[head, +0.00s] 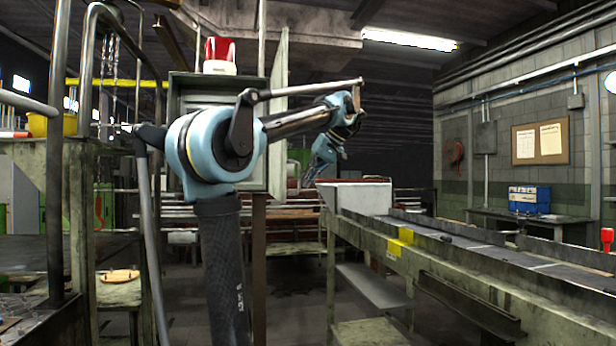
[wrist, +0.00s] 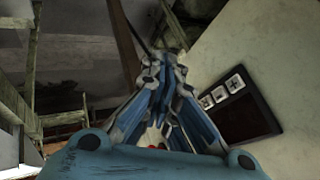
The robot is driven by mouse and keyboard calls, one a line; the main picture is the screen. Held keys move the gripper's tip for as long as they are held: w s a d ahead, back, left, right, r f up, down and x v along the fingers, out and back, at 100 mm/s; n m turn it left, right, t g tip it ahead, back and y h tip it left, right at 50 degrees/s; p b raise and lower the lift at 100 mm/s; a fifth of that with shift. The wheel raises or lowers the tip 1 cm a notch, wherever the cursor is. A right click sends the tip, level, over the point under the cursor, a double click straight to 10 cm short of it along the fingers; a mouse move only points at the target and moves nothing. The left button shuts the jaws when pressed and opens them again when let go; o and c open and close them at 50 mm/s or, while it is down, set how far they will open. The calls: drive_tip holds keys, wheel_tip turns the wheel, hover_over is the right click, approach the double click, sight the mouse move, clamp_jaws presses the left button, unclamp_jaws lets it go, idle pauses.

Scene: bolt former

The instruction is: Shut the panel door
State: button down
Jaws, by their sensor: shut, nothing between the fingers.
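The panel is a grey-green cabinet (head: 175,95), partly hidden behind my arm in the head view. Its door (head: 279,110) stands open at the cabinet's right side, seen nearly edge-on. My gripper (head: 309,181) is to the right of the door, near its lower part, and points downward. In the wrist view my gripper (wrist: 164,68) is shut with nothing between its fingers. A pale flat face, apparently the door (wrist: 285,60), fills the right of that view. It carries a dark screen and small switches. I cannot tell whether the gripper touches it.
A red beacon (head: 220,55) sits on top of the cabinet. A long conveyor (head: 455,245) with a pale bin (head: 362,196) at its far end runs along the right. Railings (head: 55,190) stand at the left. Dark floor shows between them.

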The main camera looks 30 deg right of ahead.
drive_tip(key=w+a+f, duration=0.4)
drive_tip(key=a, duration=0.1)
drive_tip(key=shift+a+f, duration=0.15)
drive_tip(key=shift+a, duration=0.15)
drive_tip(key=shift+a, duration=0.15)
